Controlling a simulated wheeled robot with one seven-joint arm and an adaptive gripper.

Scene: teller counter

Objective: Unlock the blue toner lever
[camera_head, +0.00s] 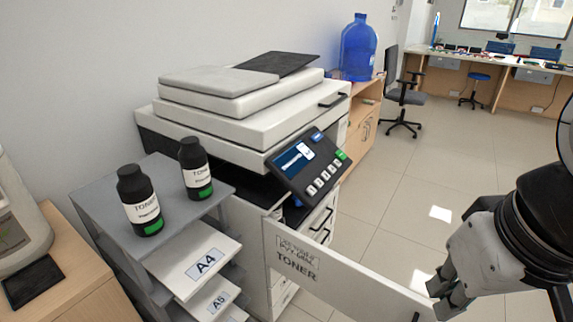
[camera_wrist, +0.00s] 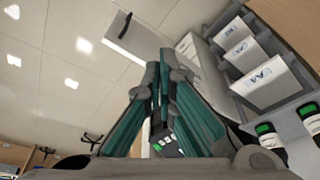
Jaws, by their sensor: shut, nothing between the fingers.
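The printer's white front door (camera_head: 350,275), labelled TONER, is swung open toward the lower right. Behind it is a dark opening under the control panel, with a small blue patch (camera_head: 297,201) that may be the toner lever. Most of the opening is hidden by the door and panel, so I cannot tell the lever's position. My gripper (camera_head: 446,297) is shut and empty at the door's free end; I cannot tell whether it touches. In the wrist view its fingers (camera_wrist: 164,65) are together, with a white panel (camera_wrist: 135,42), likely the door, beyond them.
The tilted control panel (camera_head: 308,167) juts out above the opening. A grey shelf unit (camera_head: 165,170) at left holds two black toner bottles (camera_head: 140,200) (camera_head: 195,168) and A4 and A5 trays (camera_head: 200,262). Tiled floor (camera_head: 420,200) on the right is free.

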